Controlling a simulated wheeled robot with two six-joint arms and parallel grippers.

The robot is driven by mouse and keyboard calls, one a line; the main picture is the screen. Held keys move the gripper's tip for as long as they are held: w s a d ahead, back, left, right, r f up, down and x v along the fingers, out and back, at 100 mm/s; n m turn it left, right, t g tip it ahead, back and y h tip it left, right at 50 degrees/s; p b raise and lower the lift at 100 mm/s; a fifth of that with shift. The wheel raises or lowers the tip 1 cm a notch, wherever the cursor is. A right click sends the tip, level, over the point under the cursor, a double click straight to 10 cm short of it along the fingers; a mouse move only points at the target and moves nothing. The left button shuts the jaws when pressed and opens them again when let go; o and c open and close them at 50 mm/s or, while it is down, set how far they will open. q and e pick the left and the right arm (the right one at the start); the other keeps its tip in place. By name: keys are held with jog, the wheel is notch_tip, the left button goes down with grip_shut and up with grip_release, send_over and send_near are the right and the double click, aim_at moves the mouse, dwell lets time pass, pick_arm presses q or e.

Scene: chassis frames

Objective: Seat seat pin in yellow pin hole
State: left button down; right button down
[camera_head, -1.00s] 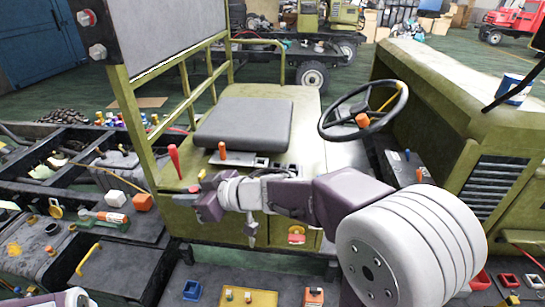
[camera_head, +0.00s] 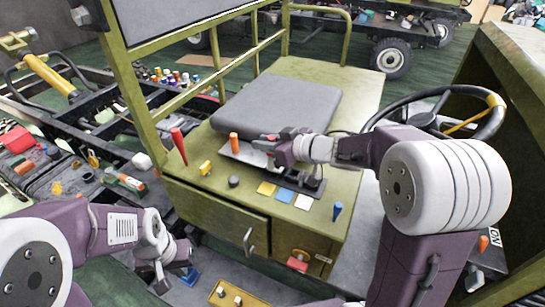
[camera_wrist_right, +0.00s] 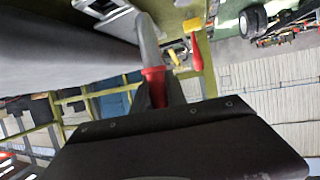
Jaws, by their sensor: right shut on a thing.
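My right gripper (camera_head: 274,147) is over the olive platform, beside the front edge of the grey seat. It is shut on a small red and grey pin. In the right wrist view the pin shows a red part (camera_wrist_right: 154,78) between the fingers and a grey shaft (camera_wrist_right: 148,40) pointing away from them. The pin's tip is apart from any hole that I can make out.
The grey seat (camera_head: 277,107) rises behind the right gripper. An orange pin (camera_head: 234,142) stands on a metal plate, and a red handle (camera_head: 178,146) stands further left. A steering wheel (camera_head: 440,112) is at the right. A green rail (camera_head: 200,92) borders the seat.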

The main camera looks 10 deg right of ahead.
jog(key=w+f, duration=0.1)
jog(key=f, duration=0.1)
jog(key=w+d+f, duration=0.1)
jog(key=w+f, duration=0.1)
jog(key=w+d+f+b, duration=0.1)
jog(key=w+f, duration=0.1)
jog(key=f, duration=0.1)
jog(key=shift+d, duration=0.2)
jog(key=shift+w+f, duration=0.15)
jog(key=shift+w, duration=0.05)
pick_arm(q)
jog(key=shift+w+f, duration=0.3)
jog(key=shift+f, duration=0.25)
pick_arm(e)
jog(key=shift+s+a, duration=0.1)
jog(key=shift+s+f, duration=0.1)
pick_arm(q)
jog(key=shift+d+f, duration=0.1)
pick_arm(e)
jog(key=c, duration=1.3)
grip_release()
jog(key=shift+c, duration=0.2)
